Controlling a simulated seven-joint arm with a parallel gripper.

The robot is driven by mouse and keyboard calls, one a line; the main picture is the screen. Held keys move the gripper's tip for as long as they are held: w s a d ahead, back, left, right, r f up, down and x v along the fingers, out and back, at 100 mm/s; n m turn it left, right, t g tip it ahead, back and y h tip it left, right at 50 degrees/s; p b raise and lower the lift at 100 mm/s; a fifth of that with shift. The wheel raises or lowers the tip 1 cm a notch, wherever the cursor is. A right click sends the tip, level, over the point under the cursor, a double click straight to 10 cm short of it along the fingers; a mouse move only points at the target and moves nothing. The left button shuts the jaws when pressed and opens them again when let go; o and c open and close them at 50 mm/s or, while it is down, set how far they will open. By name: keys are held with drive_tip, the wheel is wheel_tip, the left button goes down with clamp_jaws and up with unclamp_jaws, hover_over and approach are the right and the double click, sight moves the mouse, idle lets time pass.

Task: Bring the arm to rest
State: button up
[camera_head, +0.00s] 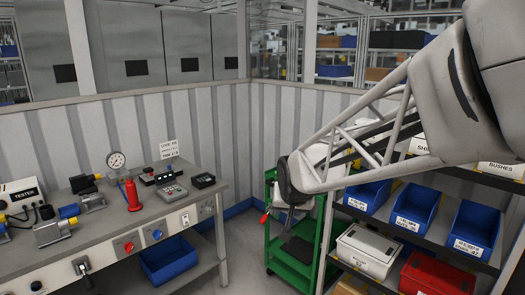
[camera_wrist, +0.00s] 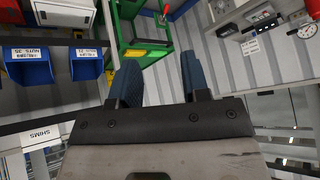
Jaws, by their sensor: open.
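My gripper (camera_wrist: 158,62) shows in the wrist view with two dark blue fingers apart and nothing between them. Its fingers point toward the upper part of that picture, with grey wall panels behind the gap. In the head view my arm reaches in from the upper right, across the front of the shelf rack, and its elbow-like end hangs before the green cart (camera_head: 326,238). The cart also shows in the wrist view (camera_wrist: 125,32), beyond the fingers. The fingers cannot be made out clearly in the head view.
At right a rack holds blue bins (camera_head: 414,206), a white case (camera_head: 368,250) and a red case (camera_head: 438,275). Floor shows between bench and cart.

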drive_tip(key=s+d+g, duration=0.1)
drive_tip(key=s+d, duration=0.3)
drive_tip(key=s, duration=0.6)
drive_tip(key=s+d+g+h, duration=0.1)
drive_tip(key=s+d, duration=0.3)
drive_tip(key=s, duration=0.6)
drive_tip(key=s+d+g, duration=0.2)
drive_tip(key=s+d, duration=0.1)
drive_tip(key=s, duration=0.7)
drive_tip(key=shift+d+f, duration=0.4)
drive_tip(key=shift+s, duration=0.1)
